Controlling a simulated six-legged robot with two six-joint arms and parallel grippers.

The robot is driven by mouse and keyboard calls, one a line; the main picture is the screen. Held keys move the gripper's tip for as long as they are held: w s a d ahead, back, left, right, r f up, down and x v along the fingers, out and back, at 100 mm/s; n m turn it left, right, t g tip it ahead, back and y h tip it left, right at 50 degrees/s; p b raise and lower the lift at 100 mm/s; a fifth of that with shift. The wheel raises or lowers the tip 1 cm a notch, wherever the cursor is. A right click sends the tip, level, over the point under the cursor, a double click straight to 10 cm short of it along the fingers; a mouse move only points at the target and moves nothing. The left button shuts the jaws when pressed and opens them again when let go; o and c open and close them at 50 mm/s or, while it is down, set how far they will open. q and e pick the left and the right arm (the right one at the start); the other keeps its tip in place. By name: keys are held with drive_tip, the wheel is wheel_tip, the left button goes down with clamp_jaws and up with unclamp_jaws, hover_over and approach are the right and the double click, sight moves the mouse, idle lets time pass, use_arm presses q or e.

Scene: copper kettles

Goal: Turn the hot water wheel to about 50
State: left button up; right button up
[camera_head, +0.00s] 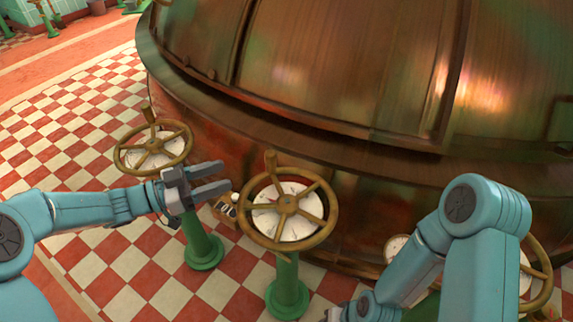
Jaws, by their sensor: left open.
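Several brass hand wheels stand on green pedestals, each over a white dial, in front of the copper kettle. One wheel (154,160) is at the left, one (250,233) in the middle, and one (546,268) at the right edge, partly behind my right arm. I cannot read labels or numbers, so I cannot tell which is the hot water wheel. The left and middle wheels each have an upright knob. My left gripper (227,178) is open and empty between them, its fingers pointing toward the middle wheel. My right gripper (338,313) is barely visible at the bottom edge.
The large copper kettle (340,70) fills the back and right, with a protruding rim. A white dial (397,245) is partly hidden by my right arm. The checkered floor (70,140) at left is clear.

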use_arm(q)
drive_tip(key=b+x, duration=0.4)
drive_tip(key=x, duration=1)
drive_tip(key=shift+d+f, duration=0.1)
drive_tip(key=shift+w+d, duration=0.2)
drive_tip(key=shift+d, duration=0.15)
clamp_jaws()
